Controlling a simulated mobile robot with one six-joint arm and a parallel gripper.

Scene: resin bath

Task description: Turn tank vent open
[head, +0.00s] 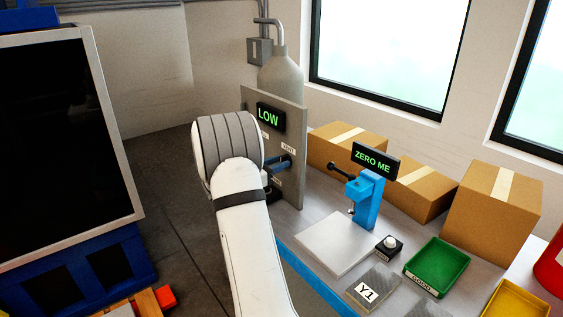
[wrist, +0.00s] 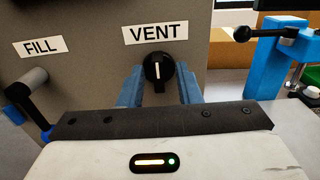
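The vent knob (wrist: 158,70) is round and black with a white pointer line that stands upright. It sits on the grey panel (wrist: 90,70) under the VENT label (wrist: 155,33). My gripper (wrist: 160,82) has its two blue fingers at the left and right of the knob in the wrist view. I cannot tell whether they touch it. In the head view my gripper (head: 278,165) is at the panel, with a blue finger showing below the VENT label. My arm hides the knob there. A display on the panel reads LOW (head: 269,116).
Left of the knob is a FILL label (wrist: 43,47) with a grey-and-black handle (wrist: 27,85) below it. A blue stand (head: 367,199) with a ZERO ME display is to the right. Cardboard boxes (head: 492,211) and a green tray (head: 437,266) lie further right.

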